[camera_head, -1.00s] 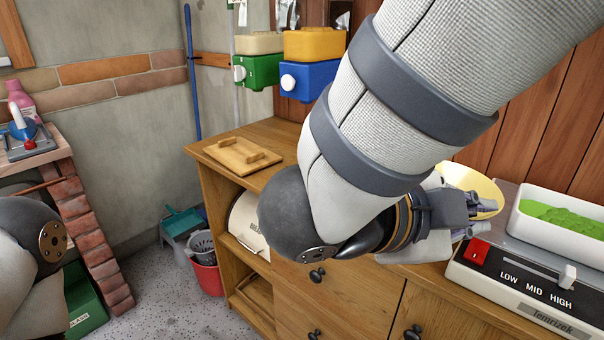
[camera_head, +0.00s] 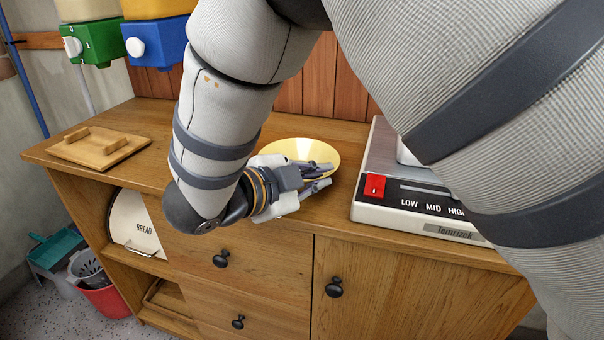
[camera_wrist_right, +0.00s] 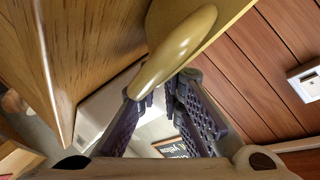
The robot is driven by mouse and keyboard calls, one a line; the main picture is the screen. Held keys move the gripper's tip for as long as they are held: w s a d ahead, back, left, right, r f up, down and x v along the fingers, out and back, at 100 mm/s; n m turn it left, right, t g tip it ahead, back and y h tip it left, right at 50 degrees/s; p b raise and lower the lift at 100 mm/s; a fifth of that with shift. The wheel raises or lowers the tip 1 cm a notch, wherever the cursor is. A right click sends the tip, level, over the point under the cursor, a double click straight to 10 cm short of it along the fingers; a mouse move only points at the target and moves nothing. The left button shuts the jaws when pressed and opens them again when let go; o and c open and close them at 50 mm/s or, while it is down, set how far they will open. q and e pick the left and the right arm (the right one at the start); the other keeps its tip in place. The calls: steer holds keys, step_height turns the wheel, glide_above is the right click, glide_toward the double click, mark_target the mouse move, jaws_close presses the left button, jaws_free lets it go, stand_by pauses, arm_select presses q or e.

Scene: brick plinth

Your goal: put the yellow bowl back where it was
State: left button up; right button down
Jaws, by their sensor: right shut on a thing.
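The yellow bowl (camera_head: 296,150) is over the wooden cabinet top, left of the white appliance with the red switch. Its inside faces up and towards me. My right gripper (camera_head: 318,176) is at its near side, shut on its rim. In the right wrist view, the bowl (camera_wrist_right: 186,42) shows edge-on at the tips of the purple fingers of my right gripper (camera_wrist_right: 164,98). I cannot tell whether the bowl touches the cabinet top. My left gripper is not in view.
The white appliance (camera_head: 405,218) stands close on the bowl's right, partly hidden by my arm. A wooden board (camera_head: 98,150) lies at the top's left end. Blue (camera_head: 155,47) and green (camera_head: 90,42) dispensers hang at the back left. Bare top (camera_head: 150,125) lies between board and gripper.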

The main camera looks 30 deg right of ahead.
steer(key=shift+r, duration=0.15)
steer(key=c, duration=1.7)
jaws_free()
steer(key=shift+a+r, duration=0.1)
steer(key=shift+a, duration=0.05)
steer(key=v, duration=1.1)
steer(key=shift+a+p, duration=0.3)
steer(key=shift+a, duration=0.05)
steer(key=shift+s, duration=0.15)
